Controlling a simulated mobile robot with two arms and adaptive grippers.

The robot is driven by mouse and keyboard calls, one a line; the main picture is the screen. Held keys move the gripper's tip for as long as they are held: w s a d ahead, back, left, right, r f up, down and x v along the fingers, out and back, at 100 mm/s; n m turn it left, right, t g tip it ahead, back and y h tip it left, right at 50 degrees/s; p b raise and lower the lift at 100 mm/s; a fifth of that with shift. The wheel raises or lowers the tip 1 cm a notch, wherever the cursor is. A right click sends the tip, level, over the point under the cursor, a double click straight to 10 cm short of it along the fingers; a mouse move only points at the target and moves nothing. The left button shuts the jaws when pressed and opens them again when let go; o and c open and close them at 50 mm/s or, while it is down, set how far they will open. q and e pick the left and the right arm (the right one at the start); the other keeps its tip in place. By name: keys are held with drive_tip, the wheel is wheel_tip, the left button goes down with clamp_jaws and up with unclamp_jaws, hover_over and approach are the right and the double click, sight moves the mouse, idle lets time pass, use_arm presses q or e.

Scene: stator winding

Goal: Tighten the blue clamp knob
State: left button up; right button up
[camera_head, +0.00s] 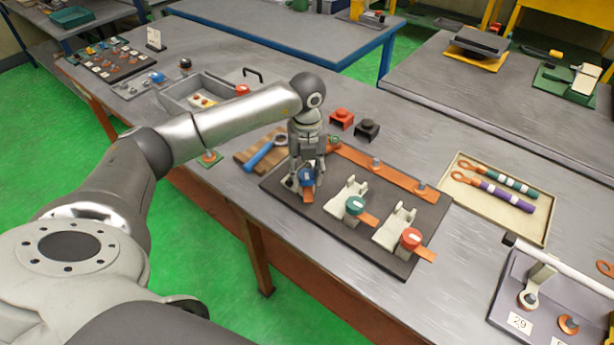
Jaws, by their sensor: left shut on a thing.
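The blue clamp knob (306,175) sits at the left end of a row of clamps on the dark fixture board (333,228). My left gripper (307,184) points down over it, with its fingers on either side of the knob, shut on it. The fingers hide much of the knob and its clamp. A copper strip shows just below the knob. In the same row are a green knob (355,205) and a red knob (410,238), each on a pale clamp. My right gripper is not in view.
A copper bar (385,171) runs along the board's back edge. A blue-handled tool (262,154) lies on a wooden block to the left. A tray (545,235) with two cables and a grey fixture (504,290) stand to the right.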

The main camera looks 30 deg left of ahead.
use_arm(q)
drive_tip(key=m+b, duration=0.2)
drive_tip(key=m, duration=0.1)
drive_tip(key=shift+w+a+r+m, duration=0.1)
drive_tip(key=shift+w+a+m, duration=0.1)
drive_tip(key=shift+m, duration=0.1)
drive_tip(key=m+b, duration=0.2)
drive_tip(key=m, duration=0.1)
drive_tip(key=shift+m, duration=0.3)
drive_tip(key=m+b, duration=0.3)
drive_tip(key=m, duration=0.3)
drive_tip(key=shift+r, duration=0.1)
drive_tip(key=m+b, duration=0.2)
drive_tip(key=m, duration=0.4)
drive_tip(key=shift+m+b, duration=0.3)
drive_tip(key=shift+m, duration=0.1)
drive_tip(key=m+b, duration=0.1)
drive_tip(key=m, duration=0.4)
drive_tip(key=shift+d+r+m, duration=0.1)
drive_tip(key=shift+m, duration=0.2)
drive_tip(key=o, duration=1)
drive_tip(key=shift+o, duration=0.2)
drive_tip(key=shift+d, duration=0.1)
